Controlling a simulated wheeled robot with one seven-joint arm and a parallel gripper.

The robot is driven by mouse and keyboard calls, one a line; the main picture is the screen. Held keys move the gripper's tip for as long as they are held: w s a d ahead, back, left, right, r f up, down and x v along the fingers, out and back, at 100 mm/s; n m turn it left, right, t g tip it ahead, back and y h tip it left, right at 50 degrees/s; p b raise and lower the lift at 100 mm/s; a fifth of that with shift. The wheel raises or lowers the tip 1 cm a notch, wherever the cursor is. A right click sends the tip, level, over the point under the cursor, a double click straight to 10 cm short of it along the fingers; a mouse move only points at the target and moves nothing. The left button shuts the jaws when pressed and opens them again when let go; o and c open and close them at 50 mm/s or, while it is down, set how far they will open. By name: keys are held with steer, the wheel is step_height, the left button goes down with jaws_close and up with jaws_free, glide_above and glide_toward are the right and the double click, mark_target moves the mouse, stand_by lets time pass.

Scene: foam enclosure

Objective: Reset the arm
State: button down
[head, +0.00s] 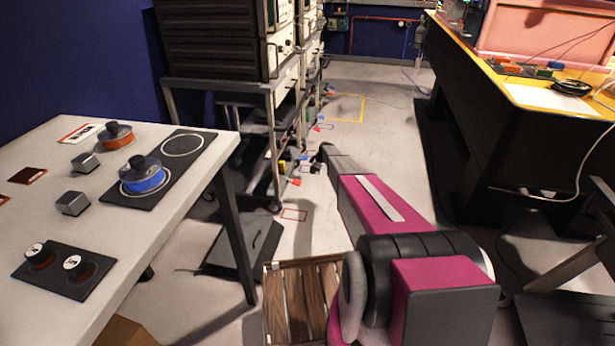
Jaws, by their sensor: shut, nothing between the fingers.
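My magenta and grey arm reaches from the bottom right of the head view forward over the floor and narrows to a dark far end. I cannot make out the gripper's fingers at that end, so whether anything is near them is hidden. The arm's far part is over open floor, to the right of the metal rack (225,88) and apart from the white table (150,215).
The white table holds an orange spool (115,137), a blue spool (143,178), grey blocks (73,203) and dark plates (65,268). A wooden slatted crate (303,305) stands low by my arm. A yellow-topped bench (500,82) is at right. Floor (385,125) is clear ahead.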

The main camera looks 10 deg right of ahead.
steer(key=shift+s+d+r, duration=0.25)
steer(key=shift+d+r, duration=0.5)
steer(key=shift+r, duration=0.05)
steer(key=s+a+r+m+h, duration=0.1)
steer(key=s+r+m, duration=0.3)
steer(key=s+r, duration=0.5)
steer(key=s+a+r+m+g+h, duration=0.1)
steer(key=s+r+m, duration=0.4)
steer(key=s, duration=2.3)
steer(key=s+a+r+m+h, duration=0.2)
steer(key=s+a+r+m, duration=0.2)
steer(key=s+r, duration=1.1)
steer(key=s+a, duration=0.1)
steer(key=s, duration=0.3)
steer(key=shift+s+m+g, duration=0.15)
steer(key=shift+m+g, duration=0.25)
